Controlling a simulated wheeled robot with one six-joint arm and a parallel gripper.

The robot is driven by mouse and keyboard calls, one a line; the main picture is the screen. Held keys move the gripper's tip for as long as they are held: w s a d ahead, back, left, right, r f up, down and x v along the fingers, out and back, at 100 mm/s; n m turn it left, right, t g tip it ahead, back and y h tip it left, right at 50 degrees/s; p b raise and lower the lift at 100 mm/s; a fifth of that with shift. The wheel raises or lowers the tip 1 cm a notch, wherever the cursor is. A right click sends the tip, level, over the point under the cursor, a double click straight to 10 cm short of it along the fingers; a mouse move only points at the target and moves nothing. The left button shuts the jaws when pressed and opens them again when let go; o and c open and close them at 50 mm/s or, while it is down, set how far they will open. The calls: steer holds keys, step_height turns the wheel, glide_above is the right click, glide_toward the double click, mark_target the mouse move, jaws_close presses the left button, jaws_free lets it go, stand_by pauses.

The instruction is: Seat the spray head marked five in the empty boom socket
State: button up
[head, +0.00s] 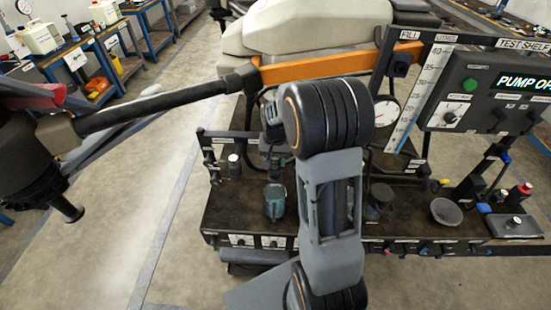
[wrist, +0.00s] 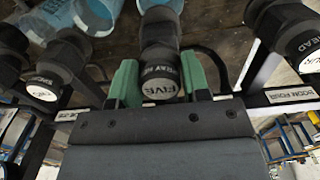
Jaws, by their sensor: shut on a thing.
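My gripper (wrist: 158,86) shows in the wrist view with its green fingertips on either side of a dark spray head (wrist: 160,58). It is shut on this head, whose pale end label reads FIVE. The head's far end runs up toward the top edge, near blue-teal parts. Another labelled dark spray head (wrist: 290,32) is at the upper right, above a label reading BOOM FOUR (wrist: 290,95). In the head view my arm covers the middle, and I cannot make out the held head. I cannot tell which boom socket is empty.
A pump panel (head: 490,90) and a gauge (head: 386,111) stand at the right. A black boom rod (head: 150,105) crosses the left. The floor at lower left is clear.

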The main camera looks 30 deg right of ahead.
steer(key=shift+f+b, duration=0.45)
steer(key=shift+f, duration=0.25)
steer(key=o, duration=1.3)
steer(key=shift+r, duration=0.15)
step_height(320, 180, up, 14)
steer(key=shift+f+b, duration=0.15)
steer(key=shift+b, duration=0.3)
